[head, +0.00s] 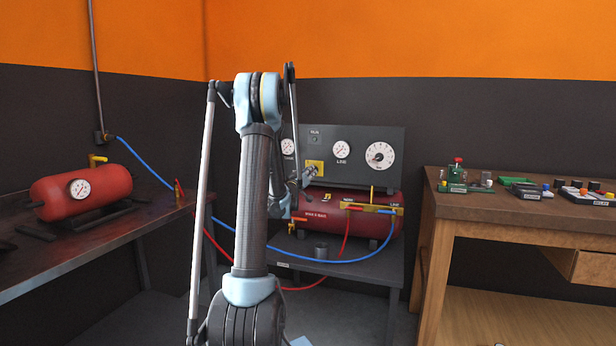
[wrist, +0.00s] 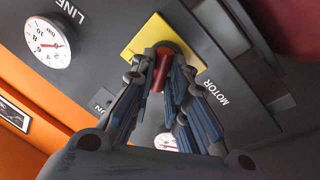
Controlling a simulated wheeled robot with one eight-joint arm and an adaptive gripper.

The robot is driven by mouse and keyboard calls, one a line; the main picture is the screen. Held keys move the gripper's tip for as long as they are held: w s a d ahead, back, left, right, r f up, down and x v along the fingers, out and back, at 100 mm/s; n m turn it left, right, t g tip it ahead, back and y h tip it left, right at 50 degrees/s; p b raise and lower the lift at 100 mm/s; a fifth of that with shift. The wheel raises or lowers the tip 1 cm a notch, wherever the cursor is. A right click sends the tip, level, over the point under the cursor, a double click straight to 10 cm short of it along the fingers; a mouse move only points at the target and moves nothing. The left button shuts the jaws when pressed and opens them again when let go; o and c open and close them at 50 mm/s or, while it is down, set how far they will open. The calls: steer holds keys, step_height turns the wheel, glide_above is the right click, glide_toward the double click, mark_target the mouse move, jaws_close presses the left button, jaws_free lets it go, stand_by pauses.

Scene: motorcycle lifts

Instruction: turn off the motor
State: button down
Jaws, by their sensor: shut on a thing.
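The motor switch is a yellow plate (wrist: 142,36) marked MOTOR with a dark red handle (wrist: 161,74) standing out from it. In the wrist view my gripper (wrist: 164,68) is shut on the red handle, one finger on each side of it. In the head view the yellow plate (head: 315,168) is on the grey panel (head: 370,138), and my gripper (head: 306,180) is at its lower left. My arm covers part of the panel's left side. The fingers hide part of the handle, and its turn position is hard to read.
Gauges (head: 380,157) sit on the panel. Below it is a red compressor tank (head: 335,213) with blue and red hoses (head: 385,240). A red tank (head: 80,190) stands on the left bench. A wooden workbench (head: 500,207) with small parts is at right.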

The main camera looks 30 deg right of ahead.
steer(key=shift+w+a, duration=0.1)
stand_by(0.4)
steer(key=c, duration=1.6)
jaws_free()
steer(key=shift+o, duration=0.2)
steer(key=shift+a, duration=0.1)
steer(key=v, duration=1.2)
steer(key=shift+f, duration=0.1)
